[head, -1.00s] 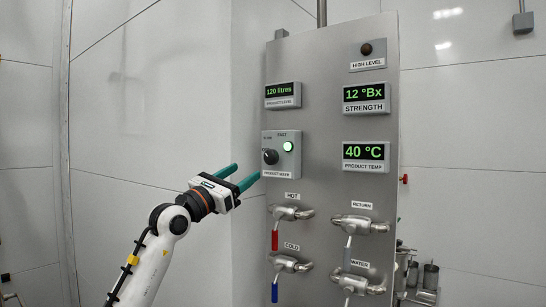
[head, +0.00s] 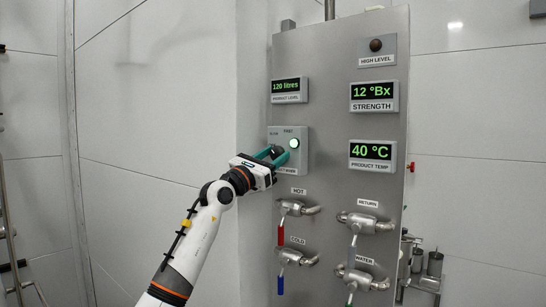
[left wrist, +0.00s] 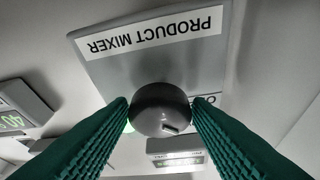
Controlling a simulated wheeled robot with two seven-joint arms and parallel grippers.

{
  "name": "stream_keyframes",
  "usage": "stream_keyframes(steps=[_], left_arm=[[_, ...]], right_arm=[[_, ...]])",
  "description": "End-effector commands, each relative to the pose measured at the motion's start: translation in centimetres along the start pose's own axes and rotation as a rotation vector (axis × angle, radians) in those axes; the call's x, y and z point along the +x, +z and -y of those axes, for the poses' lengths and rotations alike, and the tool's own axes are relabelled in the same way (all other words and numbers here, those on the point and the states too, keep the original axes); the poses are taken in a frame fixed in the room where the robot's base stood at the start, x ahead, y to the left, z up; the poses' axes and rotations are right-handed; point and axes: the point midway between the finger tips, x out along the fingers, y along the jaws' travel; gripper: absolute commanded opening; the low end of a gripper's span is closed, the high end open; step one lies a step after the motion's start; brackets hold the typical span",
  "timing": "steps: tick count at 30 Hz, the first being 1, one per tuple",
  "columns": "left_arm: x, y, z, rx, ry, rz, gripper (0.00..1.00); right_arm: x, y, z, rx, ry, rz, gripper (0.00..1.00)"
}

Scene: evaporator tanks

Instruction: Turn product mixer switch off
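The product mixer switch box (head: 301,165) is a grey plate on the steel panel, with a lit green light (head: 294,143). Its round dark knob (left wrist: 160,108) is centred in the left wrist view, with a small pale mark near its lower edge. The PRODUCT MIXER label (left wrist: 155,30) appears upside down there. My left gripper (head: 276,152) is at the box, its green fingers on either side of the knob. They look open around it; whether they touch its sides is unclear. My right gripper is not in view.
The steel panel (head: 342,200) also carries the litres display (head: 289,90), strength display (head: 374,96) and temperature display (head: 373,155). Valves with the red handle (head: 281,235) and blue handle (head: 280,284) stick out below the switch. Wall space left of the panel is free.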

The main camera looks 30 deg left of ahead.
Motion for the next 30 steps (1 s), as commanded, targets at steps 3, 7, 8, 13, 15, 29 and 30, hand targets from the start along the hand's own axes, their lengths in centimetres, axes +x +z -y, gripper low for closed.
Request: stream_keyframes(steps=[3,7,8,13,15,29,30], left_arm=[[0.0,0.0,0.0,0.0,0.0,0.0,0.25],[0.0,0.0,0.0,0.0,0.0,0.0,0.15],[0.0,0.0,0.0,-0.002,-0.001,0.0,0.15],[0.0,0.0,0.0,-0.026,-0.011,0.001,0.15],[0.0,-0.1,-0.1,-0.05,-0.02,0.0,0.15],[0.2,-0.4,-0.3,-0.375,-0.151,-0.002,0.15],[0.2,-0.4,-0.3,-0.406,-0.164,-0.001,0.15]], right_arm=[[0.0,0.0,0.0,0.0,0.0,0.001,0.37],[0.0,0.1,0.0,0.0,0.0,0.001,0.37],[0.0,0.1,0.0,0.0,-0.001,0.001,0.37],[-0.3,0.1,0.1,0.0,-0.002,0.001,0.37],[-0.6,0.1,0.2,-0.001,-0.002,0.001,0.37],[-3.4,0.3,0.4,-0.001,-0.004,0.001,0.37],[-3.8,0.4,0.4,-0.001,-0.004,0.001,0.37]])
